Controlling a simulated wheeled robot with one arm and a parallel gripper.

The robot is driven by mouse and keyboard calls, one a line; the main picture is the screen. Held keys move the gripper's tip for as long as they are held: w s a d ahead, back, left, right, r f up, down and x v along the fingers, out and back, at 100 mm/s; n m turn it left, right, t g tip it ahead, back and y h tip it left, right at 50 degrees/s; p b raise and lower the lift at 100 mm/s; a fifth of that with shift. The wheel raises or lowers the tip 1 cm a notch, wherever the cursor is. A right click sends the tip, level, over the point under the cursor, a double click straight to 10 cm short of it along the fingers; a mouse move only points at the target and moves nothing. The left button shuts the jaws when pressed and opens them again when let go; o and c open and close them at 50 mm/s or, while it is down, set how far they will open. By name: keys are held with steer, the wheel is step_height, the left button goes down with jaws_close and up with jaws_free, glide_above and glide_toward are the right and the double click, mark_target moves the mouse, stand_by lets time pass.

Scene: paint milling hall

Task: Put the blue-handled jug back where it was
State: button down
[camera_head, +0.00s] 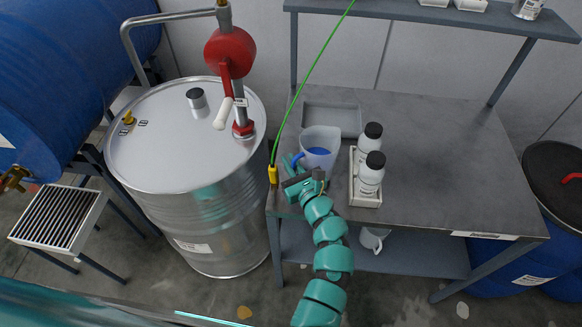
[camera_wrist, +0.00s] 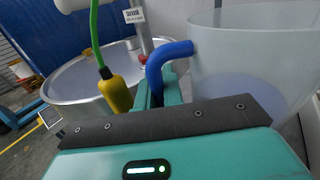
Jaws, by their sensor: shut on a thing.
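The blue-handled jug (camera_head: 321,144) is translucent, with blue liquid in its lower part. It is at the left front of the grey bench (camera_head: 440,150), upright; I cannot tell whether its base touches the bench top. My gripper (camera_head: 292,163) is at its left side, shut on the blue handle. In the wrist view the handle (camera_wrist: 168,62) runs down between the teal fingers (camera_wrist: 163,92), and the jug's clear wall (camera_wrist: 250,65) fills the right side. The lower part of the grip is hidden behind the dark gripper edge.
A shallow grey tray (camera_head: 331,105) lies behind the jug. Two dark-capped white bottles (camera_head: 368,178) stand in a white holder to its right. A green cable with a yellow clamp (camera_head: 273,175) hangs at the bench's left edge, near my gripper. A steel drum (camera_head: 190,150) stands left. The bench's right side is clear.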

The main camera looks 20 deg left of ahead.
steer(key=shift+f, duration=0.95)
steer(key=shift+f, duration=0.2)
steer(key=c, duration=1.5)
jaws_free()
steer(key=shift+r, duration=0.1)
steer(key=shift+r, duration=0.2)
steer(key=shift+s+d+f, duration=0.15)
steer(key=shift+d, duration=0.05)
steer(key=b+v, duration=0.2)
steer(key=v, duration=0.9)
steer(key=shift+s+d+b, duration=0.15)
steer(key=shift+s+b, duration=0.05)
steer(key=shift+b, duration=0.1)
